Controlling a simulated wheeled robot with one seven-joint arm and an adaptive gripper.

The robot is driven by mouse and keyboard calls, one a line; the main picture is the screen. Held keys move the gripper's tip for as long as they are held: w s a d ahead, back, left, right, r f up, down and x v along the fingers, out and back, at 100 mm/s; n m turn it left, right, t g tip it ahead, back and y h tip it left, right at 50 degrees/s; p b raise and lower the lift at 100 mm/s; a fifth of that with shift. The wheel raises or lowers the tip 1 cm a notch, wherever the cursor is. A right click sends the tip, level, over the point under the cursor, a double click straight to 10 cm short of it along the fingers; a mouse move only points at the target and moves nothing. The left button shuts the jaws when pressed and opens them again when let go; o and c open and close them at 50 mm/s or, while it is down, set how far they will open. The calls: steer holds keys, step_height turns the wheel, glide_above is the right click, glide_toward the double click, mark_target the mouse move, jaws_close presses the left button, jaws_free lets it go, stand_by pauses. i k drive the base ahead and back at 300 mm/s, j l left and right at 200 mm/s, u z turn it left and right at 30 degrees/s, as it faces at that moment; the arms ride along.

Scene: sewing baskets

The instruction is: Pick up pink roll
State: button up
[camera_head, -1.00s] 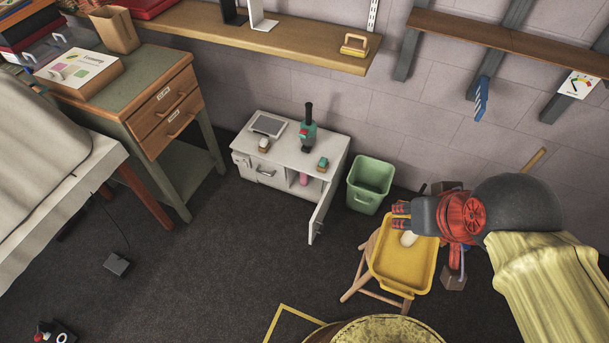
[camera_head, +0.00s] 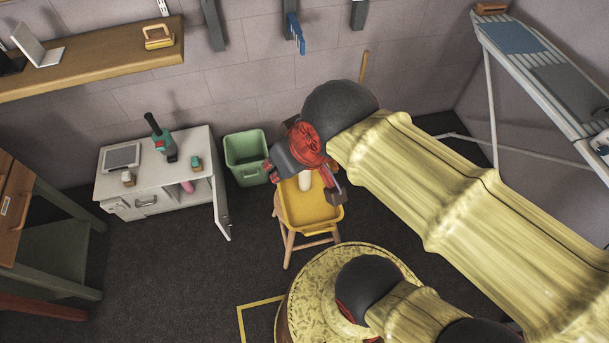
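The pink roll (camera_head: 187,186) is small in the head view and shows inside the open compartment of the white cabinet (camera_head: 117,207). The cabinet's top partly hides it. The cabinet door (camera_head: 222,205) stands open toward the front right. My gripper (camera_head: 269,170) is to the right of the cabinet, above the yellow tray (camera_head: 310,215) and close to the green bin. It is well apart from the pink roll. Its fingers are small and seen from above, so I cannot tell whether they are open or shut.
A green bin (camera_head: 246,158) stands between the cabinet and the yellow tray on its wooden stool (camera_head: 288,242). A white object (camera_head: 305,181) is at the tray. A green-and-black device (camera_head: 161,140) stands on the cabinet. Dark floor (camera_head: 165,265) in front is clear.

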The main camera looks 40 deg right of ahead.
mark_target(188, 185)
steer(key=k+j, duration=0.1)
steer(key=j, duration=0.35)
steer(key=i+j+z, duration=0.15)
steer(key=j, duration=0.25)
steer(key=j+z, duration=0.1)
steer(key=j, duration=0.3)
steer(key=i+j+z, duration=0.15)
steer(key=j, duration=0.3)
steer(key=i+j+z, duration=0.15)
steer(key=i, duration=0.4)
steer(key=i+j+z, duration=0.15)
steer(key=i+j, duration=0.25)
steer(key=i, duration=0.1)
